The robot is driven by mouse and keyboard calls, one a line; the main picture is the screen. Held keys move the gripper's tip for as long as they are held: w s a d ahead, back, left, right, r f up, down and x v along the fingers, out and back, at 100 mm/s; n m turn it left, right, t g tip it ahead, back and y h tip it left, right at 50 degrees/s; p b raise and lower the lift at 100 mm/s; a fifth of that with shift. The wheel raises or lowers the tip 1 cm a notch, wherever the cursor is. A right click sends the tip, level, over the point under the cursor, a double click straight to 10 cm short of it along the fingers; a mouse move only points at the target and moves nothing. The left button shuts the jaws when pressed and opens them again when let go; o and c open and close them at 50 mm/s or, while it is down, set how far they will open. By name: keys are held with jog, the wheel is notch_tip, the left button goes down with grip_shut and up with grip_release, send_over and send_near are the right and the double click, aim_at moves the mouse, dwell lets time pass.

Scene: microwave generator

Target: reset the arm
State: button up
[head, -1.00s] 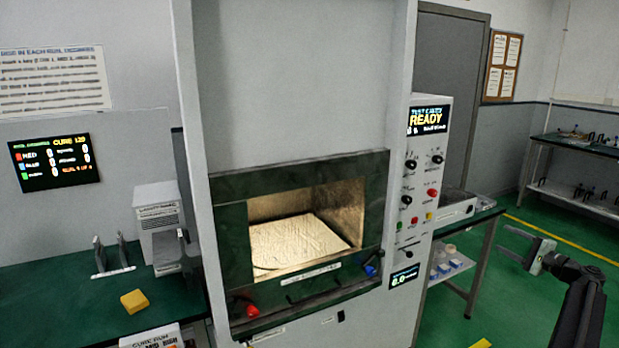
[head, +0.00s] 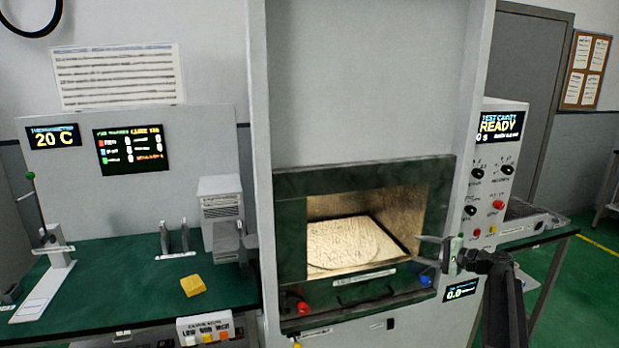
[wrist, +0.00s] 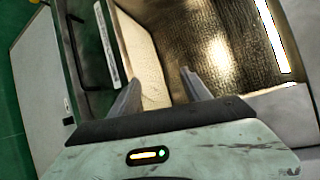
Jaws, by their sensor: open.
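My gripper (head: 432,247) is at the right of the head view, in front of the right edge of the microwave cavity opening. It is open, and nothing shows between its fingers. In the wrist view my gripper (wrist: 165,88) has two separated grey fingers pointing toward the lit cavity. My dark arm reaches up from the lower right in the head view and hides part of the machine's front.
The test cavity (head: 430,205) stands open and lit, with a pale floor plate (head: 350,240). A control panel (head: 495,185) reads READY. On the green bench (head: 110,260) at left are a yellow block (head: 193,285), an upright rack (head: 175,240) and a stand (head: 50,260).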

jog(key=s+a+f+n+g, duration=0.1)
jog(key=s+a+f+g, duration=0.1)
jog(key=a, duration=0.5)
jog(key=s+a+f+n+g, duration=0.2)
jog(key=a+f, duration=0.1)
jog(key=a, duration=0.5)
jog(key=s+a+f+n+g, duration=0.1)
jog(key=s+a+f+g, duration=0.1)
jog(key=a, duration=0.5)
jog(key=s+a+f+n+g+h, duration=0.35)
jog(key=s+a+f, duration=0.25)
jog(key=s+a, duration=0.25)
jog(key=s+f+n+g+h, duration=0.1)
jog(key=s+f+n+h, duration=0.3)
jog(key=s, duration=0.6)
jog(key=s+d+f+h, duration=0.2)
jog(key=s+d+h, duration=0.1)
jog(key=d, duration=0.4)
jog(key=shift+s+d+g, duration=0.35)
jog(key=shift+s+g, duration=0.1)
jog(key=shift+s, duration=0.4)
jog(key=shift+h, duration=0.25)
